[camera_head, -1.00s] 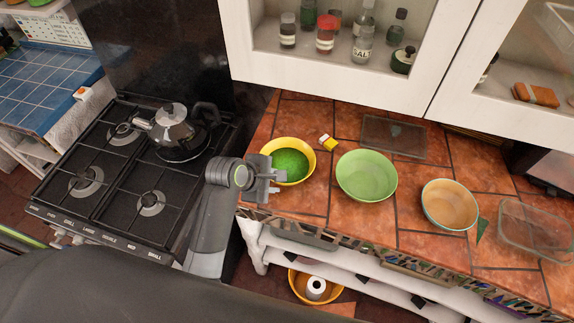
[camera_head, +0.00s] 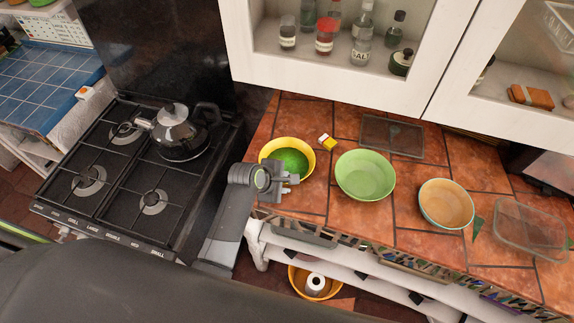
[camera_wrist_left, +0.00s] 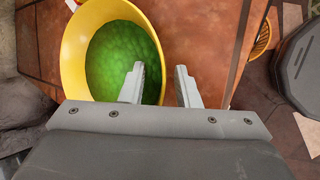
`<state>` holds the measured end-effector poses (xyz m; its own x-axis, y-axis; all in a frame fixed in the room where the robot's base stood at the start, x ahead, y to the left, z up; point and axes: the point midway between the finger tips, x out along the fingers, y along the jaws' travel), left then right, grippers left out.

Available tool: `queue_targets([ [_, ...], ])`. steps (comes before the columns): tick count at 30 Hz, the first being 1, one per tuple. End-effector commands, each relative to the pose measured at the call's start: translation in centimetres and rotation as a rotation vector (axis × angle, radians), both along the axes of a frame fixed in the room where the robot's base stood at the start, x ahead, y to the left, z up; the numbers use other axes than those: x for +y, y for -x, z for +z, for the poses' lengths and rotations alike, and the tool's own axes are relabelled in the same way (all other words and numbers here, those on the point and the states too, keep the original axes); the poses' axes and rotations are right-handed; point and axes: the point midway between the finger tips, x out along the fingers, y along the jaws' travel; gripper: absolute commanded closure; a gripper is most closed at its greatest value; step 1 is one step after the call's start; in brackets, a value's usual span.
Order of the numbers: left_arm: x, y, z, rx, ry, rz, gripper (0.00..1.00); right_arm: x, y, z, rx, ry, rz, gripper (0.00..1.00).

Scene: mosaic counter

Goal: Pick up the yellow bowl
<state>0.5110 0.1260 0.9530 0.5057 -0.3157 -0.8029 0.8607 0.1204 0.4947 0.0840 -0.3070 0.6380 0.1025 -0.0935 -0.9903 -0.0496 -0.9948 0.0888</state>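The yellow bowl (camera_head: 308,145) with a green inside stands on the left part of the tiled counter. In the left wrist view the bowl (camera_wrist_left: 73,48) fills the upper left. My left gripper (camera_head: 296,180) is at the bowl's near right side and hides part of it in the head view. In the left wrist view its two fingers (camera_wrist_left: 160,86) are apart and nothing shows between them but rim and counter. One finger overlaps the bowl's inside and the other lies over the counter outside it. I cannot tell whether they touch the rim. My right gripper is not in view.
A green bowl (camera_head: 365,176), an orange bowl (camera_head: 446,204) and a glass dish (camera_head: 530,232) stand to the right on the counter. A small yellow and white item (camera_head: 327,141) lies behind the yellow bowl. A stove with a kettle (camera_head: 178,135) is at the left.

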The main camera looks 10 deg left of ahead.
Motion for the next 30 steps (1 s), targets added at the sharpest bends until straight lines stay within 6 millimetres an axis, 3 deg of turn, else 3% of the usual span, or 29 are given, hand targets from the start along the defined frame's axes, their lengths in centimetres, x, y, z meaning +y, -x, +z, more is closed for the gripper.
queue_targets([
  [3, 0.0, 0.0, 0.0, 0.0, 0.0, 0.0, 0.72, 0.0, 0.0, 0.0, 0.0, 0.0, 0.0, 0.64],
  [10, 0.0, 0.0, 0.0, 0.001, 0.0, 0.0, 1.0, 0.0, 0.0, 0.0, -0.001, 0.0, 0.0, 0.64],
  [25, 0.0, 0.0, 0.3, -0.002, 0.0, -0.001, 1.0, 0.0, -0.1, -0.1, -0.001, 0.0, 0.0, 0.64],
  [30, 0.0, -0.1, 1.8, -0.007, 0.001, -0.001, 1.0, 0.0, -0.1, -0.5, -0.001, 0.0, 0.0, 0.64],
])
